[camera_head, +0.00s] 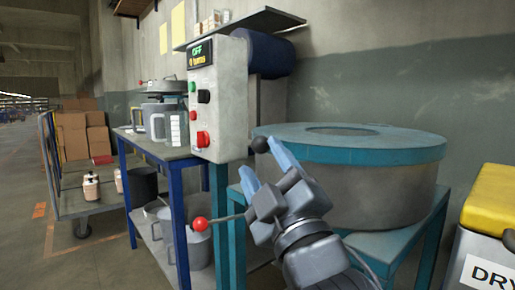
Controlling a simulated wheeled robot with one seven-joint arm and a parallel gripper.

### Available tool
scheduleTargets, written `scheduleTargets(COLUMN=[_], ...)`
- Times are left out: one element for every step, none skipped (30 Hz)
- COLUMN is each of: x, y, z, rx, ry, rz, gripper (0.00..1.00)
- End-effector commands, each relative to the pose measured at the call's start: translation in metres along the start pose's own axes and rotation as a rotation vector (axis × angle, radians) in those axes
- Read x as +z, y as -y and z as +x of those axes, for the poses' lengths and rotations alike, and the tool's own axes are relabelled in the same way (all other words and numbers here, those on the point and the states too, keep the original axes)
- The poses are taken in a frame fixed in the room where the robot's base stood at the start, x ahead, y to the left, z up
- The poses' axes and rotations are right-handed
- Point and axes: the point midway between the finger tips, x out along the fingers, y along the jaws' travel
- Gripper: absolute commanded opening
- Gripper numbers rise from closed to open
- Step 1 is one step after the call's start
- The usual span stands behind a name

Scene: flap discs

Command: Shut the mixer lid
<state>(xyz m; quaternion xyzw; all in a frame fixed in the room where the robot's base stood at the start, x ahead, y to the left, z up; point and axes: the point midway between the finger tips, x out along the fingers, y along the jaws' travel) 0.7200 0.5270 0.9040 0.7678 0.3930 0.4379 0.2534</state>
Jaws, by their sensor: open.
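The mixer is a large grey drum (385,200) on a teal stand. A flat teal top (390,152) lies level over it, with a darker round area (345,131) at its centre; I cannot tell whether this is an opening or a shut lid. A black ball knob (260,144) shows at the drum's left edge, by my fingertips; what it is fixed to is hidden. My gripper (261,164) is open, with blue fingers, in front of the drum's left side. I cannot tell whether it touches the knob. The drum's lower left is hidden behind my gripper.
A control box (218,100) reading OFF stands left of the drum. A red ball (200,224) on a thin rod sticks out left of my gripper. A blue bench (165,148) with metal pots, a cart (85,205) with boxes, and a yellow-lidded bin (490,205) stand around.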

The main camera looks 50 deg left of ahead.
Motion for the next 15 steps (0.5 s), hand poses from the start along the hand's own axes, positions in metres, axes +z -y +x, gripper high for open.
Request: scheduleTargets(x=[0.001,0.001,0.0,0.0,0.0,0.0,0.0,0.0,0.0,0.0,0.0,0.0,0.0,0.0,0.0], y=[0.0,-0.001,0.0,0.0,0.0,0.0,0.0,0.0,0.001,0.001,0.001,0.001,0.001,0.001,0.001], z=[-0.005,-0.008,-0.011,-0.012,-0.013,-0.015,-0.015,-0.016,-0.016,-0.016,-0.016,-0.016,-0.016,-0.016,-0.016], rx=[0.0,0.0,0.0,0.0,0.0,0.0,0.0,0.0,0.0,-0.001,-0.001,-0.001,-0.001,-0.001,-0.001], ry=[0.002,0.002,0.001,0.001,0.001,0.001,0.001,0.001,0.0,0.0,0.0,0.0,0.0,0.0,0.0], rz=[0.0,0.0,0.001,0.001,0.001,0.001,0.001,0.001,0.001,0.001,0.001,0.001,0.001,0.001,0.001], gripper=[0.59,0.59,0.59,0.59,0.59,0.59,0.59,0.59,0.59,0.59,0.59,0.59,0.59,0.59,0.59])
